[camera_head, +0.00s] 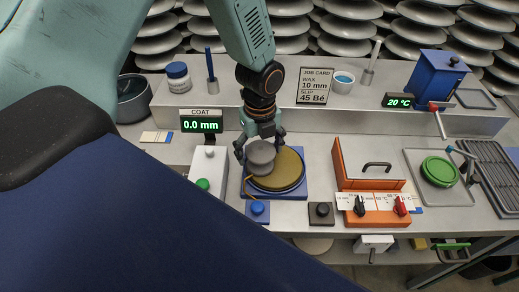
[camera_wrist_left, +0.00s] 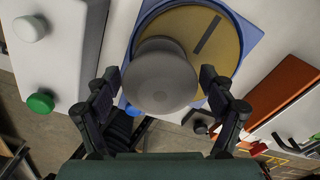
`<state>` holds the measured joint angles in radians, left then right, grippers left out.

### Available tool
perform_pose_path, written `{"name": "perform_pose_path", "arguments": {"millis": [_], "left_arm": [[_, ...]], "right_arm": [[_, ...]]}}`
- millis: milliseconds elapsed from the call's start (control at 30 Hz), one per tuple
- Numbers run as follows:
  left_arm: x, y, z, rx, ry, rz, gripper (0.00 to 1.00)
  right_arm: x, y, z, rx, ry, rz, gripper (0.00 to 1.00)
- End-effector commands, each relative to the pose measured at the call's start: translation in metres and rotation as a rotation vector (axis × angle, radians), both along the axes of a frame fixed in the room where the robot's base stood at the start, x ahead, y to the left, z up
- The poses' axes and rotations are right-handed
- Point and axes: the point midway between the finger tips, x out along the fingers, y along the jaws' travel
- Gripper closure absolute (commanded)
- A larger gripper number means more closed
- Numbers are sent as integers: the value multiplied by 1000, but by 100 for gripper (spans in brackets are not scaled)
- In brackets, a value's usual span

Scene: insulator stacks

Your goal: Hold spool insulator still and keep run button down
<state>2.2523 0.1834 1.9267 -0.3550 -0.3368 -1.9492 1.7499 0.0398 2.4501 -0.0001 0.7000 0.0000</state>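The grey spool insulator (camera_head: 261,156) is at the front left of the round yellow-brown disc (camera_head: 287,172) on a blue base; it also shows in the left wrist view (camera_wrist_left: 160,78). My left gripper (camera_head: 260,140) is over it with one finger on each side. In the wrist view its fingers (camera_wrist_left: 160,73) are spread, with narrow gaps to the insulator. I cannot tell whether the insulator rests on the disc. A green button (camera_head: 203,184), a blue button (camera_head: 258,208) and a black button (camera_head: 321,208) show; which is run is unclear. My right gripper is out of view.
The coat display (camera_head: 201,125) reads 0.0 mm. An orange stand (camera_head: 370,190) with a black and a red knob is to the right.

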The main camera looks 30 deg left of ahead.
Motion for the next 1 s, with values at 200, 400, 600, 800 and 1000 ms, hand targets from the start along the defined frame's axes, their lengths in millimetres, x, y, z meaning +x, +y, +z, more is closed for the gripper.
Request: {"name": "perform_pose_path", "arguments": {"millis": [200, 400, 600, 800, 1000], "left_arm": [[0, 0, 0, 0, 0, 0, 41], [0, 0, 0, 0, 0, 0, 58], [0, 0, 0, 0, 0, 0, 74], [0, 0, 0, 0, 0, 0, 80], [0, 0, 0, 0, 0, 0, 80]], "right_arm": [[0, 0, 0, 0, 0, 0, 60], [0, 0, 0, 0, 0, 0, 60], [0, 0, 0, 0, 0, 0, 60], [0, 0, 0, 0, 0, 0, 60], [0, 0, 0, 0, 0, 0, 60]]}}
